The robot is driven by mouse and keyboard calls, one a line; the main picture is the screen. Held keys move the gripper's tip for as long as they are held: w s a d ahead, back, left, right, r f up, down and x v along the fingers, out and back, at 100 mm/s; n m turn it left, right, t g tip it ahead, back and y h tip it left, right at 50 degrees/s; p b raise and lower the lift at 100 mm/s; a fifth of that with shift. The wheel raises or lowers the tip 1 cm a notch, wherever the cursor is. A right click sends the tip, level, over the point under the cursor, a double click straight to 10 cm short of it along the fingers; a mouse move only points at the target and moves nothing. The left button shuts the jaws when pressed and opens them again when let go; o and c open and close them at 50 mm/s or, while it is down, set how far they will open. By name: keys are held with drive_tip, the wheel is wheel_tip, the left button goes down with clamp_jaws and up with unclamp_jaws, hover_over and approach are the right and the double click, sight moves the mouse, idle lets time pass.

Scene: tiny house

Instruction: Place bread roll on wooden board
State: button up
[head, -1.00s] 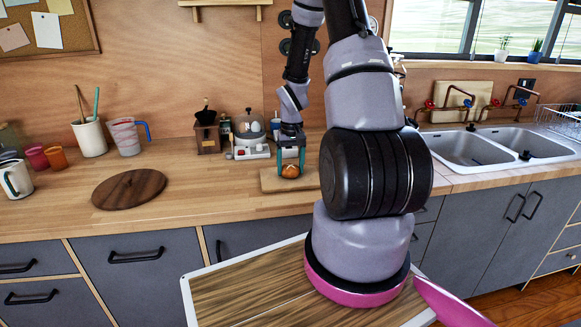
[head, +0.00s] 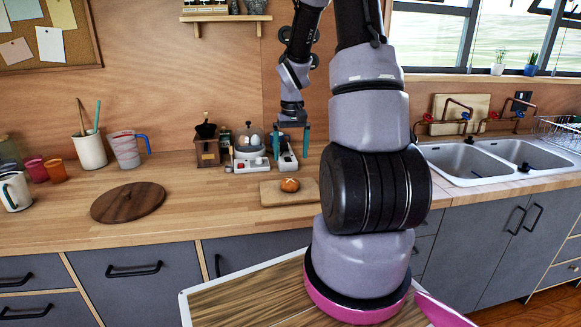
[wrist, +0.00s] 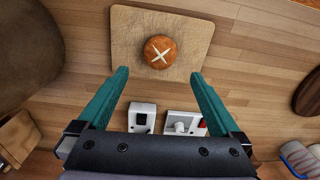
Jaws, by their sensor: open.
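The bread roll (head: 290,185) is round and brown. It rests on a light rectangular wooden board (head: 270,195) on the counter, and in the wrist view the roll (wrist: 161,51) shows a pale cross on top, within the edges of the board (wrist: 126,52). My gripper (head: 292,147) is open and empty. It is raised above and apart from the roll, its teal fingers spread wide. In the wrist view the gripper (wrist: 160,76) has nothing between its fingers. My arm hides the counter to the right of the board in the head view.
A dark round wooden board (head: 128,202) lies on the counter to the left. A white appliance (head: 250,152) and a coffee grinder (head: 208,150) stand behind the light board. A white cup (head: 91,150) and a measuring jug (head: 128,148) stand further left. The sink (head: 470,160) is at right.

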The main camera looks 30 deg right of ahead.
drive_tip(key=s+a+r+t, duration=0.2)
drive_tip(key=s+a+r, duration=0.2)
drive_tip(key=r, duration=0.5)
drive_tip(key=s+a+r+t, duration=0.1)
drive_tip(key=s+a+r, duration=0.2)
drive_tip(key=r, duration=0.7)
drive_tip(key=s+a+r+t+y, duration=0.1)
drive_tip(key=s+a+r+t, duration=0.1)
drive_tip(key=s, duration=0.4)
drive_tip(key=s+a+r+m+t, duration=0.1)
drive_tip(key=s+a+r+t, duration=0.1)
drive_tip(key=s+a+r, duration=0.2)
wheel_tip(320, 180, up, 2)
drive_tip(key=s, duration=0.2)
drive_tip(key=shift+s+a+m+y, duration=0.3)
drive_tip(key=shift+s+a+y, duration=0.1)
drive_tip(key=shift+d, duration=0.1)
